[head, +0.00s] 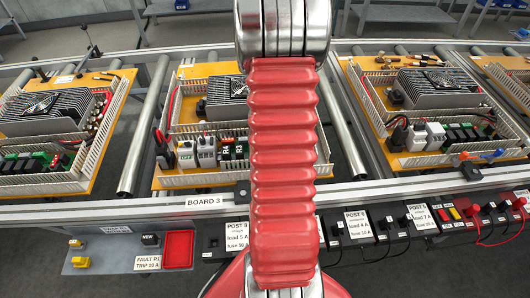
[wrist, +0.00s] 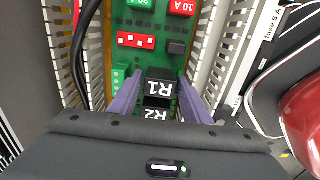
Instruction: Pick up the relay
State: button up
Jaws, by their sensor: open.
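In the wrist view, a black relay labelled R1 (wrist: 160,92) sits on a green circuit board (wrist: 121,63). My gripper (wrist: 160,78) is open, with one purple finger on each side of R1. I cannot tell whether the fingers touch it. A second relay, R2 (wrist: 158,114), is beside R1, partly hidden by my gripper's body. In the head view, relays R4 (head: 226,153) and R3 (head: 240,149) show on Board 3 (head: 167,179). My red arm hides R1, R2 and my gripper there.
Slotted wiring duct walls (wrist: 205,50) flank the circuit board, and a black cable (wrist: 83,50) runs at the left. A sign (head: 149,262) reads "FAULT R1 TRIP 10 A". Near it are a red tray (head: 178,250) and a holder labelled NEW (head: 150,240).

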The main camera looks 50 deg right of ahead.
jog(key=shift+c, duration=0.5)
jog(key=c, duration=0.6)
jog(key=shift+r, duration=0.15)
jog(key=shift+c, duration=0.2)
notch_tip(320, 180, up, 10)
jog(key=shift+f, duration=0.1)
jog(key=shift+r, duration=0.4)
jog(key=shift+r, duration=0.7)
jog(key=shift+r, duration=0.85)
